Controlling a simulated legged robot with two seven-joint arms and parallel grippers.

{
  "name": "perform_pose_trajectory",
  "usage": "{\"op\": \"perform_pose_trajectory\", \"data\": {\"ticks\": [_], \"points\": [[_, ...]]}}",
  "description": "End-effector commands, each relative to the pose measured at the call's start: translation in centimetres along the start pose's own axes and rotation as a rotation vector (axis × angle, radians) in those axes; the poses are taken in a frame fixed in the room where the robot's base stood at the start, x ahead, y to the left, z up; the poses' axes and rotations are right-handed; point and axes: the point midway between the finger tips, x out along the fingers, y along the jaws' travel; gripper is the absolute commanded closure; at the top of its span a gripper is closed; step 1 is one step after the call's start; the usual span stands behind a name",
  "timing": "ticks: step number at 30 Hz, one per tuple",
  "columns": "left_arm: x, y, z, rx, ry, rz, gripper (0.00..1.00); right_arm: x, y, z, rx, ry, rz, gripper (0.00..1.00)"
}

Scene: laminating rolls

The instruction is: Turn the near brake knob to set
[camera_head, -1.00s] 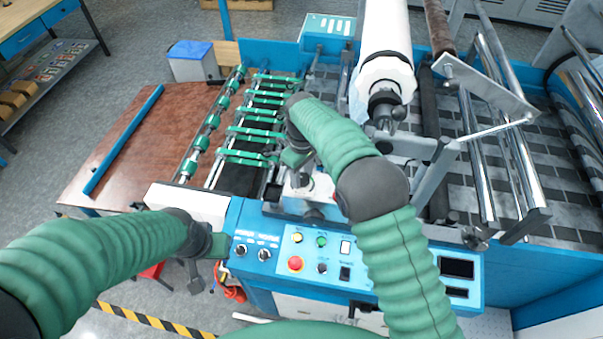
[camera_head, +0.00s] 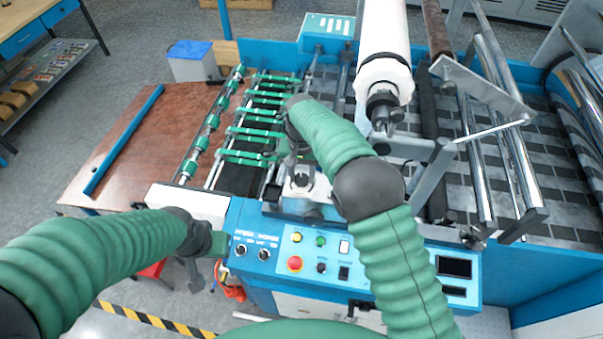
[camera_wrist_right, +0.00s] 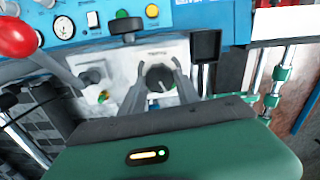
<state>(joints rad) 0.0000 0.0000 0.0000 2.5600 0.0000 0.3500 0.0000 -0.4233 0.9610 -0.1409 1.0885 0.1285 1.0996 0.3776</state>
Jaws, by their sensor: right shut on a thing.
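The near brake knob (camera_wrist_right: 158,78) is dark and round, set on a pale metal plate (camera_wrist_right: 198,50) with small lettering. In the right wrist view my right gripper (camera_wrist_right: 160,66) has one finger on each side of the knob and is shut on it. In the head view my right gripper (camera_head: 289,160) is partly hidden by my own arm, above the pale plate behind the blue control panel. The lettering is too small to read, so the knob's setting cannot be told. My left gripper (camera_head: 196,275) hangs at the left end of the panel, apart from the knob; its jaws are unclear.
The blue control panel (camera_head: 385,262) carries a red button (camera_head: 295,263), switches and a small display. A black knob (camera_wrist_right: 122,24) stands beside the plate. Green rollers (camera_head: 250,140) lie behind, and a large white roll (camera_head: 384,45) stands at the back right.

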Motion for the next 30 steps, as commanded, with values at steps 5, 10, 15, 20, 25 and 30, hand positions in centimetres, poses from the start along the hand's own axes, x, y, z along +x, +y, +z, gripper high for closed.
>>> {"op": "perform_pose_trajectory", "data": {"ticks": [5,10,15,20,25,30], "points": [[-0.25,0.0,-0.06,0.0,0.0,0.0,1.0,-0.59,-0.14,-0.39,0.166,0.013,-0.007,1.0],[-0.38,0.0,-0.09,0.0,0.0,0.0,1.0,-0.58,-0.13,-0.39,0.327,0.013,-0.008,1.0],[-0.51,0.0,-0.12,0.0,0.0,0.0,1.0,-0.57,-0.19,-0.37,0.478,0.012,-0.009,1.0],[-0.61,0.0,-0.14,0.0,0.0,0.0,1.0,-0.57,-0.18,-0.38,0.598,0.012,-0.01,1.0],[-0.68,0.0,-0.16,0.0,0.0,0.0,1.0,-0.56,-0.17,-0.39,0.694,0.011,-0.011,1.0],[-0.73,0.0,-0.17,0.0,0.0,0.0,1.0,-0.56,-0.2,-0.38,0.753,0.01,-0.012,1.0]]}}
